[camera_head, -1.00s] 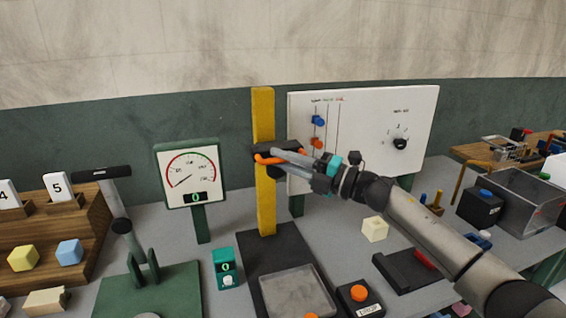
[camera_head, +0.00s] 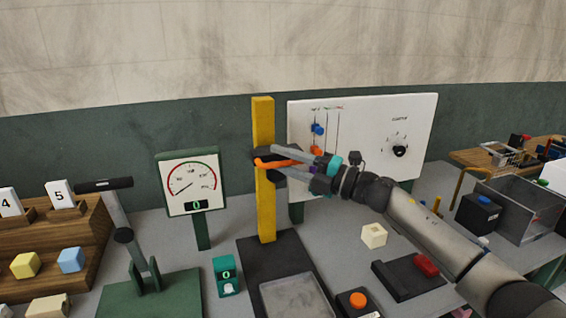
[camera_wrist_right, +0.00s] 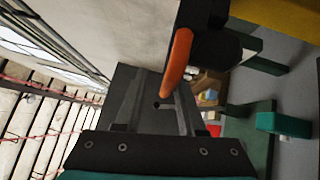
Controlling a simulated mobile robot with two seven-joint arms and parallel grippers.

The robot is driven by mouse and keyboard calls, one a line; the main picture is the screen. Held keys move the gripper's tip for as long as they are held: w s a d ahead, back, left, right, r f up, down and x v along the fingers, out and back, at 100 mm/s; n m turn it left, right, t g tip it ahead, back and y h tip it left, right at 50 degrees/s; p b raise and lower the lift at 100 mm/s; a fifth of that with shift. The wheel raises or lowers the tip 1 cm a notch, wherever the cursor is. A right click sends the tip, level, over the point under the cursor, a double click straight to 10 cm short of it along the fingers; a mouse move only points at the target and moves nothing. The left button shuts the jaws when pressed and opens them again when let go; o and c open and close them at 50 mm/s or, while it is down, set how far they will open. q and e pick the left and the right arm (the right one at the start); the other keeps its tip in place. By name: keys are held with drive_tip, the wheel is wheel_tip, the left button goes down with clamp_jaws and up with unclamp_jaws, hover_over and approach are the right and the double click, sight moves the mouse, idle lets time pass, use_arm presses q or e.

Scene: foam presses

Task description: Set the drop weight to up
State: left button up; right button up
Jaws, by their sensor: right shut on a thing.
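The drop weight (camera_head: 262,154) is a black block on the tall yellow post (camera_head: 265,210), in the upper half of the post and below its top. Its orange handle (camera_head: 264,163) sticks out at the front; the handle also shows in the right wrist view (camera_wrist_right: 178,60). My right gripper (camera_head: 280,157) reaches in from the right and is shut on the handle. The gripper hides part of the weight. My left gripper is not in view.
A white panel (camera_head: 370,115) with sliders and a knob stands just behind my right arm. A gauge (camera_head: 190,180) and a lever (camera_head: 120,225) stand to the left. A grey tray (camera_head: 293,298) lies at the post's foot, with an orange button (camera_head: 358,299) beside it.

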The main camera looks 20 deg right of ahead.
drive_tip(key=shift+r, duration=0.1)
drive_tip(key=shift+s+d+f, duration=0.2)
drive_tip(key=shift+s+d, duration=0.05)
drive_tip(key=shift+d, duration=0.2)
drive_tip(key=b+v, duration=0.2)
drive_tip(key=v, duration=1.2)
drive_tip(key=shift+b, duration=0.4)
drive_tip(key=shift+s, duration=0.1)
